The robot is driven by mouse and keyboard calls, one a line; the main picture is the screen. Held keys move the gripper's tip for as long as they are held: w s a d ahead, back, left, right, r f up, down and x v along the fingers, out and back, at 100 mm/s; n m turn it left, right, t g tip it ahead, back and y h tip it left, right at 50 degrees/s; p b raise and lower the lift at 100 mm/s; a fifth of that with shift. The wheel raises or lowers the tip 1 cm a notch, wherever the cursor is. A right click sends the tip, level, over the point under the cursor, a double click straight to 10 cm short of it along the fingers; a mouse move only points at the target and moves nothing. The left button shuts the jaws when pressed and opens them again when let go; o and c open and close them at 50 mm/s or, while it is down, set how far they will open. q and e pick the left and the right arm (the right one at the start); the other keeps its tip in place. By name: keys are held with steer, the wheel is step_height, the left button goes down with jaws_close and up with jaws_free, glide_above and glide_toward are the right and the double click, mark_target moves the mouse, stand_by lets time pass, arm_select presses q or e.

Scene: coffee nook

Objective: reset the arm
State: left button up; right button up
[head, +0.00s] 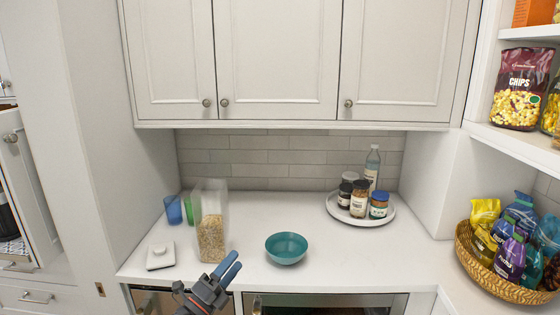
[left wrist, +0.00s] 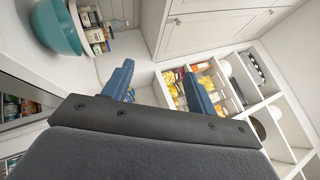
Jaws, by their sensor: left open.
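My left gripper (head: 228,268) is in the lower middle of the head view, with its two blue fingers apart and nothing between them. It is in front of the counter edge, below and right of the clear container of oats. In the left wrist view its blue fingers (left wrist: 160,82) are also apart and empty. A teal bowl (head: 286,248) sits on the counter to the right of the gripper, apart from it; the bowl also shows at the upper left of the left wrist view (left wrist: 58,28). My right gripper is not in either view.
The clear container (head: 210,222) stands on the counter (head: 245,207), with a white lid (head: 160,256) to its left and blue (head: 173,210) and green cups behind. A round white tray (head: 336,211) holds jars and a bottle. A wicker basket (head: 480,273) of bags sits at right. Cabinets hang above.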

arm_select(q)
steer(key=s+a+f+n+g+y, duration=0.1)
steer(key=s+a+f+n+y, duration=0.4)
steer(key=f+n+y, duration=0.4)
steer(key=s+a+f+n+g+y, duration=0.2)
steer(key=s+a+f+n+y, duration=0.35)
steer(key=n, duration=0.55)
steer(key=s+d+f+n+g, duration=0.1)
steer(key=s+f+n+g, duration=0.2)
steer(key=s+f+g, duration=0.65)
steer(key=s+f+n+g, duration=0.2)
steer(key=s+f+n, duration=0.3)
steer(key=s, duration=0.9)
step_height(320, 180, down, 22)
steer(key=w+d+m, duration=0.1)
steer(key=w+d, duration=0.1)
steer(key=s+f+g, duration=0.1)
steer(key=s+f, duration=0.2)
steer(key=f, duration=0.8)
steer(key=s+d+f+g+h, duration=0.1)
steer(key=s+f, duration=0.3)
steer(key=f, duration=0.7)
steer(key=shift+s+f, duration=0.15)
steer(key=shift+f, duration=0.25)
